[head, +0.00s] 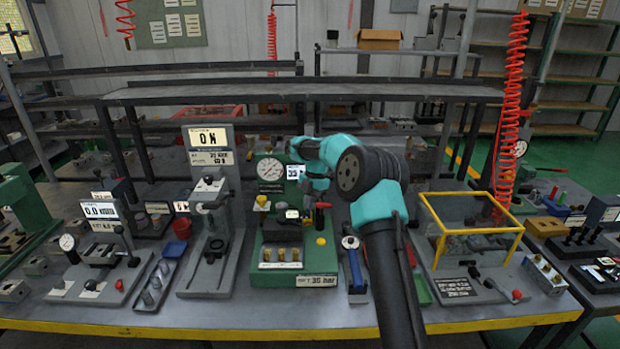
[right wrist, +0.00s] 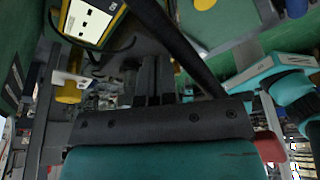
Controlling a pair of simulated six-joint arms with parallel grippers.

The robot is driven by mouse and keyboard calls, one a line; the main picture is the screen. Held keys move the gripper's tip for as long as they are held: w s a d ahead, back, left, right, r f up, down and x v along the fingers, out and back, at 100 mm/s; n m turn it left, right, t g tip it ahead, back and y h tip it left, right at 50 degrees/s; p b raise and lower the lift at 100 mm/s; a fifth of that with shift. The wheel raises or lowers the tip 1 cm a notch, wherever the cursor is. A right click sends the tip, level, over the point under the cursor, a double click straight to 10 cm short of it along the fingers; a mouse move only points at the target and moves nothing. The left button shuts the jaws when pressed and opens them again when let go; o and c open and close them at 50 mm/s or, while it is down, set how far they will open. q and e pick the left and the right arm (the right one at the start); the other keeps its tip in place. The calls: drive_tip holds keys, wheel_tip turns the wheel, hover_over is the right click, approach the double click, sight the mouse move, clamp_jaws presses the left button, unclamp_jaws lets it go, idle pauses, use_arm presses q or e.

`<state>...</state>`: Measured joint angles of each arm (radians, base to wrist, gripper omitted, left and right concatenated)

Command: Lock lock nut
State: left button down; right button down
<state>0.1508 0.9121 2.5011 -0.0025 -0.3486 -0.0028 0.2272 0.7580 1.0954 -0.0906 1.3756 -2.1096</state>
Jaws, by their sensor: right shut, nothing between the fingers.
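The green test station (head: 258,276) stands mid-table with a round gauge (head: 270,169), a small digital display (head: 295,172), a red-topped lever (head: 323,206) and a yellow knob (head: 262,200). I cannot make out the lock nut in either view. My right gripper (right wrist: 155,75) is shut and empty, its dark fingers close together in the right wrist view. In the head view my right arm reaches over the station's upper right side, and its wrist hides the fingertips. My left gripper is not in view.
A grey press with a display (head: 208,139) stands left of the station. A blue-ended tool (head: 352,265) lies to its right. A yellow-framed clear guard box (head: 475,231) stands further right. A red coiled hose (head: 511,90) hangs at right.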

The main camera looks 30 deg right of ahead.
drive_tip(key=v, duration=0.9)
drive_tip(key=shift+r, duration=0.4)
